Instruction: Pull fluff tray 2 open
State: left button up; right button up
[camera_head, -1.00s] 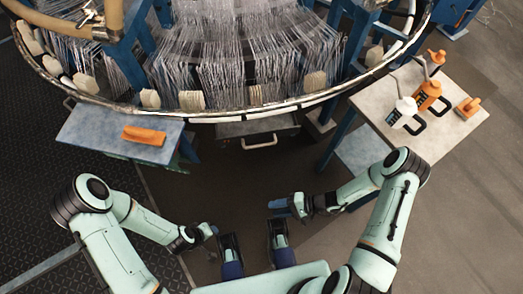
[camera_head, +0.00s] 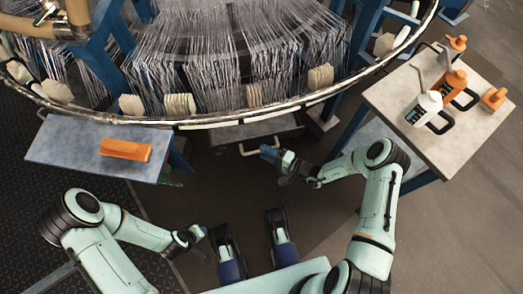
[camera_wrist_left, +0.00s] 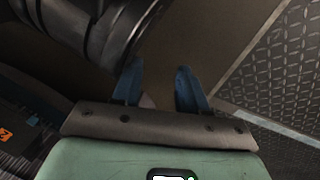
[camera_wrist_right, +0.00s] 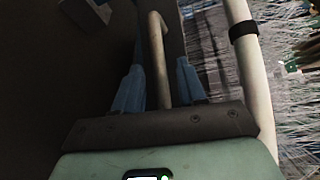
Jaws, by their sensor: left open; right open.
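The fluff tray (camera_head: 222,139) is a dark grey drawer under the loom's rim, with a pale bar handle (camera_head: 246,150) on its front. I cannot read a number on it. My right gripper (camera_head: 266,151) is open at the right part of this handle. In the right wrist view the handle (camera_wrist_right: 157,55) runs between the open fingers (camera_wrist_right: 160,85); whether they touch it is unclear. My left gripper (camera_head: 203,232) is open and empty, well away from the tray. Its spread fingers show in the left wrist view (camera_wrist_left: 155,85).
The loom's round rim (camera_head: 225,122) hangs over the tray. A left side table (camera_head: 60,145) carries an orange block (camera_head: 125,149). The floor before the tray is open.

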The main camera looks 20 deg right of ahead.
jog(key=shift+x, duration=1.15)
pick_arm(q)
jog(key=shift+s+a+f, duration=0.1)
jog(key=shift+s+f, duration=0.45)
jog(key=shift+s, duration=0.15)
pick_arm(e)
grip_shut()
pick_arm(q)
jog(key=shift+w, duration=0.1)
pick_arm(e)
jog(key=shift+d, duration=0.1)
